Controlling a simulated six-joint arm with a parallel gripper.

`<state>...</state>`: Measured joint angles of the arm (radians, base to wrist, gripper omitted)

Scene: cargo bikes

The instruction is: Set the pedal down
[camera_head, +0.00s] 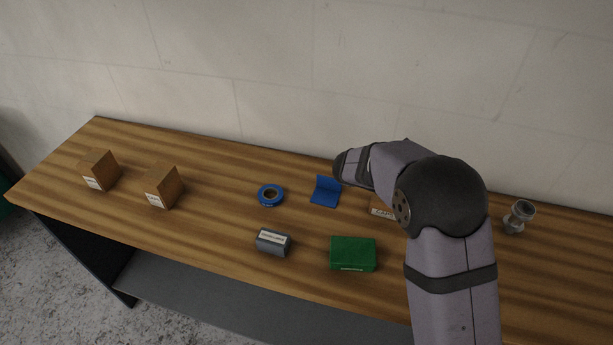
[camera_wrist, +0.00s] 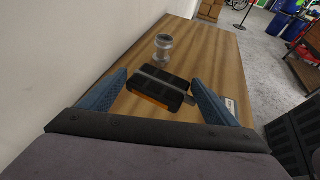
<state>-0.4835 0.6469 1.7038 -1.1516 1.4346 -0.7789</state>
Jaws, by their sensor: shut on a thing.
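The pedal (camera_wrist: 158,86) is a black block with an orange reflector strip and a grey middle bar. It shows in the wrist view between the two blue fingers of my gripper (camera_wrist: 160,88), which is shut on it. The pedal is over the wooden bench (camera_wrist: 207,45); I cannot tell whether it touches the top. In the head view my arm hides the gripper and the pedal.
A metal cup-like part (camera_head: 519,216) stands right of my arm, beyond the pedal in the wrist view (camera_wrist: 163,47). A labelled box (camera_head: 380,208) is partly hidden by my arm. A green box (camera_head: 352,253), grey box (camera_head: 273,243), blue bracket (camera_head: 325,190) and blue ring (camera_head: 270,194) lie left.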

